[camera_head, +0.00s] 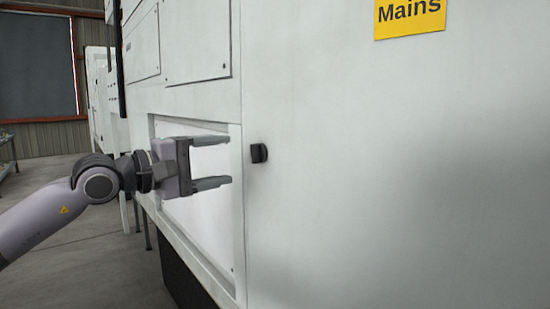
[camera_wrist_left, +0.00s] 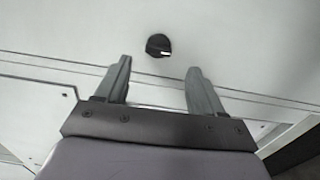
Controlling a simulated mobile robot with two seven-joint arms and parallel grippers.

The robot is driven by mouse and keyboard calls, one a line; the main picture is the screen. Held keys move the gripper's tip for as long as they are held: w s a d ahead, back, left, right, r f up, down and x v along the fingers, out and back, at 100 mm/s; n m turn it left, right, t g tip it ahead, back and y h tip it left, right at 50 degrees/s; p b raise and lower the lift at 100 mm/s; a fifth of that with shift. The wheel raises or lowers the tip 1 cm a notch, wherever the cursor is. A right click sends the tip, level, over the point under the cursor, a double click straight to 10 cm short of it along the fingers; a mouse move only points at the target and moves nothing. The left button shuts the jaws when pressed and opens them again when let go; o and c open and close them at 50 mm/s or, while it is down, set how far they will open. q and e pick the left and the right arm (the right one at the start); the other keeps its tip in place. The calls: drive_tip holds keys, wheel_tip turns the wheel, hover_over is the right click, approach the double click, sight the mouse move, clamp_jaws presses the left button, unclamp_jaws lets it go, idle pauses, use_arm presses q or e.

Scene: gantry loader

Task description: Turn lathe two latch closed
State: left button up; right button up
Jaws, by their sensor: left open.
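The latch is a small black knob (camera_head: 259,153) on the white machine panel, just right of the panel's vertical edge. In the left wrist view the same knob (camera_wrist_left: 158,45) is round with a small white mark on its right side. My left gripper (camera_head: 229,162) is open and empty, its fingers pointing right toward the knob. The fingertips are apart from the knob, a short way to its left in the head view. In the left wrist view the knob lies beyond and between the two fingertips (camera_wrist_left: 160,72). My right gripper is not in view.
The white machine cabinet (camera_head: 400,180) fills the right side, with a yellow "Mains" sign (camera_head: 409,15) above the knob. A recessed panel (camera_head: 205,225) lies behind my gripper. Open grey floor (camera_head: 80,255) and a dark shutter (camera_head: 37,65) are at the left.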

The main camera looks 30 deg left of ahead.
sight(251, 155)
use_arm(q)
drive_tip(key=p+x, duration=0.4)
drive_tip(key=x, duration=0.1)
drive_tip(key=shift+w+r+p, duration=0.25)
drive_tip(key=shift+w+p, duration=0.1)
drive_tip(key=shift+p, duration=0.05)
drive_tip(key=shift+w+d+f, duration=0.15)
drive_tip(key=shift+w+d, duration=0.2)
drive_tip(key=shift+w, duration=0.3)
drive_tip(key=c, duration=1.1)
